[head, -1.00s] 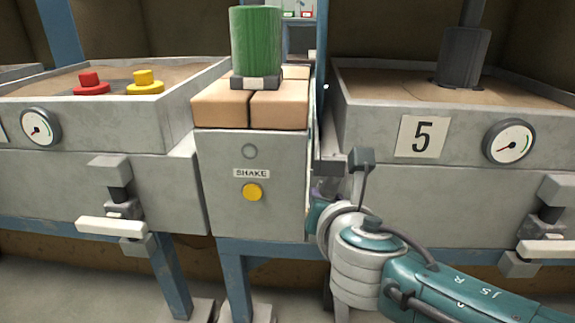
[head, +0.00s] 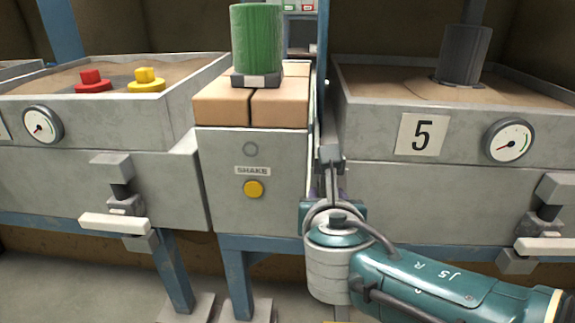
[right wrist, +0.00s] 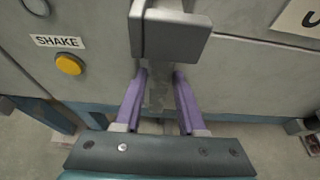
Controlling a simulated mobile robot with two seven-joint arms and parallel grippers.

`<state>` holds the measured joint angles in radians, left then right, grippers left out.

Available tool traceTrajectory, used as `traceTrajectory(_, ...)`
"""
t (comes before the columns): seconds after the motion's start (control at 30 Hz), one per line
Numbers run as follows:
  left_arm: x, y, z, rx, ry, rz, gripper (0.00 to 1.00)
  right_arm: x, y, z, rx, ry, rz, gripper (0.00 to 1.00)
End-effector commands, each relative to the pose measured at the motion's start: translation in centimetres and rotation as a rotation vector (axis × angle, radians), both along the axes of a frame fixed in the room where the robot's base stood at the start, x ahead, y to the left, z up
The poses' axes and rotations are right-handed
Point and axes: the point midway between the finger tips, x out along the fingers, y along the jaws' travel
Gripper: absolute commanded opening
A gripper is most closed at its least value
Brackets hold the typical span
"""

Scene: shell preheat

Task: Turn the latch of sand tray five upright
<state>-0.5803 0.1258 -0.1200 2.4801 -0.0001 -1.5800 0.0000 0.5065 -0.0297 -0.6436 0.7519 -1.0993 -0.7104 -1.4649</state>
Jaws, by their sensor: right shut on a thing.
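Sand tray five (head: 375,125) is the grey box at the right in the head view, with a "5" plate (head: 422,135). My right gripper (right wrist: 160,76) is at the tray's left end, beside the shake box. In the right wrist view its two purple fingers are shut on a grey piece (right wrist: 158,92), apparently the latch handle, below a dark grey block (right wrist: 172,36). In the head view my wrist hides the fingers and most of this latch, so its angle is unclear. Another latch with a level white handle (head: 548,245) shows at the right edge. My left gripper is not in view.
The shake box (head: 225,185) with a yellow button (head: 253,189) stands close left of my right wrist. A left tray (head: 95,130) has a latch with a near-level white handle (head: 113,224).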

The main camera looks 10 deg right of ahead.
Motion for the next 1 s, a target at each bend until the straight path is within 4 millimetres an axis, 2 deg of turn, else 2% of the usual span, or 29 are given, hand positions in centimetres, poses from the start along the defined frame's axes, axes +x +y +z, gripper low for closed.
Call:
traceTrajectory(0.03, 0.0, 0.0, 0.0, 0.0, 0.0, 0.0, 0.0, 0.0, 0.0, 0.0, -0.006, 0.001, 0.002, 0.0)
traceTrajectory(0.07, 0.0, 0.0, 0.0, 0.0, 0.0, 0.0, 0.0, 0.0, 0.0, 0.0, -0.005, 0.002, 0.002, 0.43)
traceTrajectory(0.2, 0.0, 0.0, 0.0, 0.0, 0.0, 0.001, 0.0, 0.0, 0.0, 0.0, -0.004, 0.001, 0.002, 0.59)
traceTrajectory(0.47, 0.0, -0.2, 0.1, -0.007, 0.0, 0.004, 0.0, -0.1, 0.0, 0.0, -0.001, 0.001, 0.001, 0.6)
traceTrajectory(0.57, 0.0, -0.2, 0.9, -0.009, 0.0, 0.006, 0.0, -0.6, 0.2, 0.4, -0.002, 0.003, 0.002, 0.6)
traceTrajectory(0.67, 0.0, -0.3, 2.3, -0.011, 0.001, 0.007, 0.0, -1.8, 0.5, 1.3, 0.0, 0.004, 0.002, 0.6)
traceTrajectory(0.8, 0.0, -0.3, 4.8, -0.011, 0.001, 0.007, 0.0, -4.4, 1.3, 2.5, 0.0, 0.005, 0.002, 0.6)
traceTrajectory(1.0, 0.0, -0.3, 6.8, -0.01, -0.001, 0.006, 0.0, -7.5, 2.2, 3.6, -0.002, 0.003, 0.002, 0.6)
